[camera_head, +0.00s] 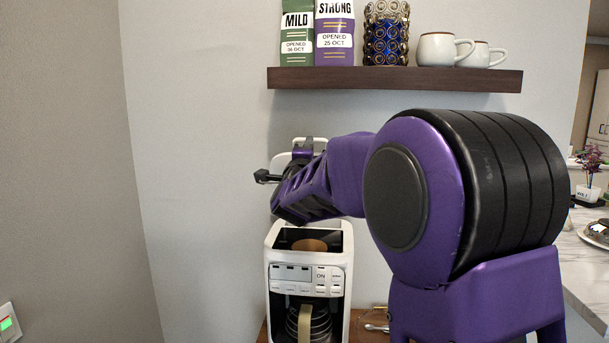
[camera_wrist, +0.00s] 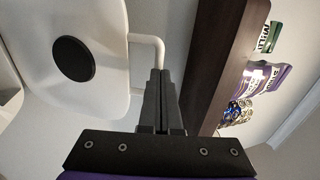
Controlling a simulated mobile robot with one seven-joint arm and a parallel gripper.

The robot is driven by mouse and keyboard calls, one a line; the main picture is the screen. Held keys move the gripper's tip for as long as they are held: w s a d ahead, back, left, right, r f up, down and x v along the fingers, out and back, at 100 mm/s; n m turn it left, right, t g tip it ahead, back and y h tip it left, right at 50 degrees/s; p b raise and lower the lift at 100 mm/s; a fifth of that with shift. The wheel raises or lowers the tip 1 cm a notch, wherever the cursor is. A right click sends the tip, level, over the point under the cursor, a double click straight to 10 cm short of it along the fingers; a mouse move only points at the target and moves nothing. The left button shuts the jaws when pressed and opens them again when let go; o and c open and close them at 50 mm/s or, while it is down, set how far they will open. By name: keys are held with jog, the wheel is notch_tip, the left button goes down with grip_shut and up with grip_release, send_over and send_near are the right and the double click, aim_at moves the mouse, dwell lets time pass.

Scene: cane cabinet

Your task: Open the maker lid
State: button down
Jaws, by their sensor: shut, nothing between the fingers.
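The white coffee maker (camera_head: 308,270) stands below the shelf with its top open, showing a dark well with a round brown thing (camera_head: 310,245) in it. Its white lid (camera_head: 281,161) stands raised at the back, partly hidden by my arm. In the wrist view the lid (camera_wrist: 100,25) fills the upper left, with a black disc (camera_wrist: 72,59) on its face and a white loop handle (camera_wrist: 157,43) at its edge. My gripper (camera_wrist: 159,72) is shut and empty, its fingertips close to the handle; I cannot tell whether they touch it.
A dark wooden shelf (camera_head: 395,79) above holds coffee bags (camera_head: 334,32), a patterned glass (camera_head: 386,34) and white mugs (camera_head: 437,49). It also runs close to the right of my fingers in the wrist view (camera_wrist: 215,50). A glass carafe (camera_head: 306,325) sits in the maker.

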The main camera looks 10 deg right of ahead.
jog(key=shift+g, duration=0.4)
jog(key=shift+w+d+r+p, duration=0.25)
jog(key=shift+w+r, duration=0.2)
jog(key=shift+w, duration=0.3)
jog(key=shift+w+d+r+p, duration=0.25)
jog(key=shift+w+r, duration=0.2)
jog(key=shift+w, duration=0.35)
jog(key=shift+w+d+r+p, duration=0.2)
jog(key=shift+w+r, duration=0.25)
jog(key=shift+w, duration=0.3)
jog(key=shift+s, duration=0.1)
